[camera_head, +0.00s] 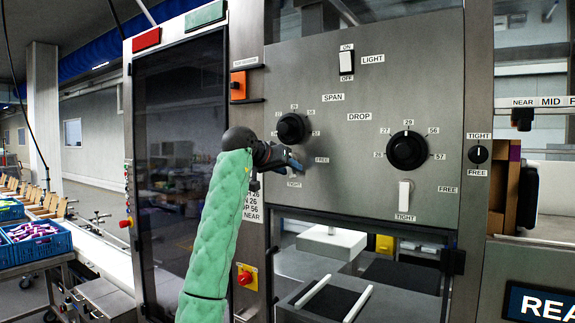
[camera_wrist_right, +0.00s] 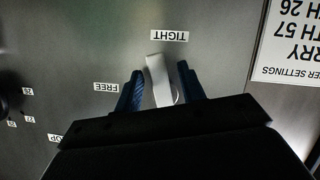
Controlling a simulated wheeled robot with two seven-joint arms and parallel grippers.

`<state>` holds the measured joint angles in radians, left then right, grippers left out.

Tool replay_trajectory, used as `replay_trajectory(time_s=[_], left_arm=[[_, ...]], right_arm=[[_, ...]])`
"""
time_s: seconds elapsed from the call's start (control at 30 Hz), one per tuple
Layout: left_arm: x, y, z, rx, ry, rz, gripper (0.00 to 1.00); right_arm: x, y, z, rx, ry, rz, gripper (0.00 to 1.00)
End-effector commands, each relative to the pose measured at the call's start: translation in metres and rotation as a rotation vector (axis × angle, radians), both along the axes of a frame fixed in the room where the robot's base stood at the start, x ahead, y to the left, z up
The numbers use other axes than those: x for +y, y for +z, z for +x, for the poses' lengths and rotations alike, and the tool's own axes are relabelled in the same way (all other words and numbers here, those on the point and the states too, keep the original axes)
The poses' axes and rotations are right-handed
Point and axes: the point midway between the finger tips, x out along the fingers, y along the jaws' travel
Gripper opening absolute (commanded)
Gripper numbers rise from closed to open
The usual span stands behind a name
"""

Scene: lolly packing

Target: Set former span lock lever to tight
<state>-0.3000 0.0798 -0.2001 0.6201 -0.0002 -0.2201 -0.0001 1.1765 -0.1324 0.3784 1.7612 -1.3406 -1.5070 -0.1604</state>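The span lock lever (camera_wrist_right: 159,78) is a white bar on the grey panel. In the right wrist view its free end lies close to the TIGHT label (camera_wrist_right: 170,36), tilted slightly toward the side of the FREE label (camera_wrist_right: 106,87). My right gripper (camera_wrist_right: 160,84) has its blue fingers on either side of the lever, with a narrow gap visible. In the head view my right gripper (camera_head: 293,165) is at the panel below the SPAN dial (camera_head: 291,128) and mostly hides this lever. My left gripper is not in view.
The DROP dial (camera_head: 407,150) and its white lock lever (camera_head: 404,194), pointing down at TIGHT, are to the right. A settings card (camera_wrist_right: 290,42) is beside the lever. A black FREE/TIGHT knob (camera_head: 478,155) is farther right.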

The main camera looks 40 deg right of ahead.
Motion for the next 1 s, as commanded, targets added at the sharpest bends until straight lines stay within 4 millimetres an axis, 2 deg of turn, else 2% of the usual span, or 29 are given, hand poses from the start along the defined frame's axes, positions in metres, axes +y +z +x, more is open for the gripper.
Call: replay_trajectory(time_s=[0.27, 0.4, 0.47, 0.67, 1.0], left_arm=[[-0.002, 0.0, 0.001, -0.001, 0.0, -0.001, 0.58], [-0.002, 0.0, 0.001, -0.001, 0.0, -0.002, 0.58], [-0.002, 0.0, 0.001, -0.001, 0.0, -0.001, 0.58], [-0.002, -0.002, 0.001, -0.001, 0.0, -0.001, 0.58], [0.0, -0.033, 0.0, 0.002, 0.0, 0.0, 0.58]], right_arm=[[-0.001, -0.001, 0.0, 0.0, 0.0, 0.0, 0.38], [-0.001, 0.0, 0.0, 0.0, 0.0, 0.0, 0.11], [-0.001, 0.0, 0.0, 0.0, 0.0, 0.0, 0.0], [0.0, -0.002, 0.0, -0.007, 0.0, 0.002, 0.0], [0.001, -0.004, 0.004, -0.189, 0.001, 0.064, 0.0]])
